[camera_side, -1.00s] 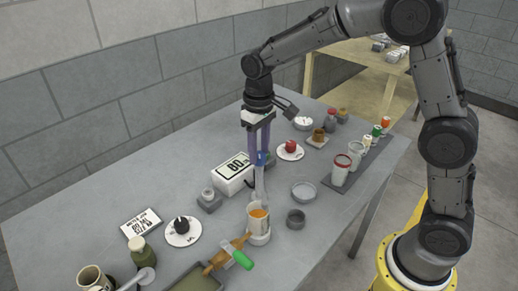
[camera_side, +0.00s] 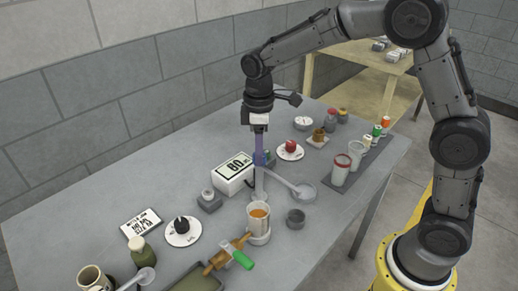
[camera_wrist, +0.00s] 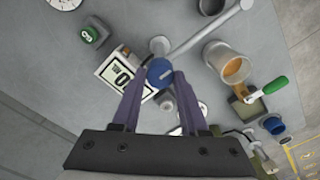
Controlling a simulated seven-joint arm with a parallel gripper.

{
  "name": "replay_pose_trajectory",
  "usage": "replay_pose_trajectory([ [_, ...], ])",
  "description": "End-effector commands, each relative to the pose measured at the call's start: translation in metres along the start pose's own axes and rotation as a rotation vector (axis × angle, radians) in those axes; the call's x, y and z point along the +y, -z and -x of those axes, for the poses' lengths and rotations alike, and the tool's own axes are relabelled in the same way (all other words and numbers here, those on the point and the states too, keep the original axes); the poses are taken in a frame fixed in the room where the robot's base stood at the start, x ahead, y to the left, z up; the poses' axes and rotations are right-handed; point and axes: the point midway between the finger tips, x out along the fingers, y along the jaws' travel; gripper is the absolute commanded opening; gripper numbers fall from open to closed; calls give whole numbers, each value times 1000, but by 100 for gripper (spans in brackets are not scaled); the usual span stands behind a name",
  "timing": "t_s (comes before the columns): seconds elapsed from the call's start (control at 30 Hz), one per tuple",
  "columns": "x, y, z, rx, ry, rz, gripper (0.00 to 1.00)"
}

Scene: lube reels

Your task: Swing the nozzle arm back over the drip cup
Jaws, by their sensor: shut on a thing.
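The nozzle arm is a pale grey bar (camera_side: 279,178) on an upright post (camera_side: 260,187), with a blue knob near the pivot. My gripper (camera_side: 260,158) points down from above, its purple fingers closed on the blue knob (camera_wrist: 160,73). A small dark grey cup (camera_side: 296,217) stands nearer the camera, apart from the bar's end in that view. I cannot tell which vessel is the drip cup.
A clear beaker with orange liquid (camera_side: 258,214) stands in front of the post. A white display box (camera_side: 233,173) is close on the left. A green-handled tool (camera_side: 240,258) lies nearer. Bare table lies at far left.

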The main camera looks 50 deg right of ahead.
Motion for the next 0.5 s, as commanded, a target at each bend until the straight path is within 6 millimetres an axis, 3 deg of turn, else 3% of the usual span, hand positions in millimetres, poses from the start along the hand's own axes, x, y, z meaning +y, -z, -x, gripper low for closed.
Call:
replay_pose_trajectory([
  [0.5,0,1,2,4,-3,35,0],
])
